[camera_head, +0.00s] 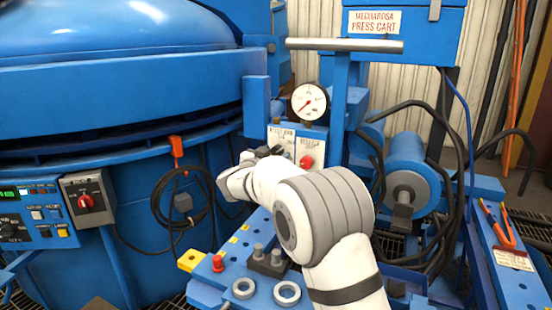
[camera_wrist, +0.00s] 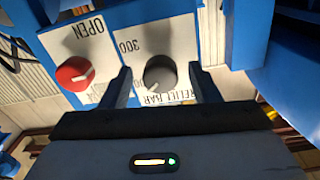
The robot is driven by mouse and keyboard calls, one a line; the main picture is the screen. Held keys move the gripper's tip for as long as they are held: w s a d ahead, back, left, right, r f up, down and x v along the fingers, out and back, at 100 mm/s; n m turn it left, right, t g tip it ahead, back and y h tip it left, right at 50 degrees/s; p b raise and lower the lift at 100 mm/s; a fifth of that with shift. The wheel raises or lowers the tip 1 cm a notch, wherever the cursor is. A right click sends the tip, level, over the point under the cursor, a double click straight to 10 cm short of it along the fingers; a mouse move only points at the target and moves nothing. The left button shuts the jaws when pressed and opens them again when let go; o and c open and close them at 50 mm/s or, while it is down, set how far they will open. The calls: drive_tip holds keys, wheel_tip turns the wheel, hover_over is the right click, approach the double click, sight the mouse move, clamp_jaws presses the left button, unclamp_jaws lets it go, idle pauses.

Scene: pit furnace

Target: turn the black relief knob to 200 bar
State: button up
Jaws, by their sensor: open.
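The black relief knob (camera_wrist: 161,72) shows in the wrist view on a white plate that appears upside down. The plate reads "RELIEF BAR" and "300"; the other scale numbers are partly covered. A pale mark on the knob's face points toward the lower left of the picture. My gripper (camera_wrist: 160,78) is open, with one finger on each side of the knob and a visible gap to each. I cannot tell how deep the fingers reach.
A red knob (camera_wrist: 75,74) marked "OPEN" sits beside the black knob; it also shows in the head view (camera_head: 306,161). A round gauge (camera_head: 309,102) stands above, its red needle toward the lower left. Pegs and rings lie on the blue bench (camera_head: 237,262) below my arm.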

drive_tip(key=shift+w, duration=0.15)
drive_tip(key=shift+c, duration=0.5)
drive_tip(key=c, duration=0.9)
drive_tip(key=shift+m+p, duration=0.45)
drive_tip(key=shift+m, duration=0.25)
drive_tip(key=o, duration=1)
drive_tip(key=p+v, duration=0.2)
drive_tip(key=v, duration=0.5)
drive_tip(key=shift+s, duration=0.4)
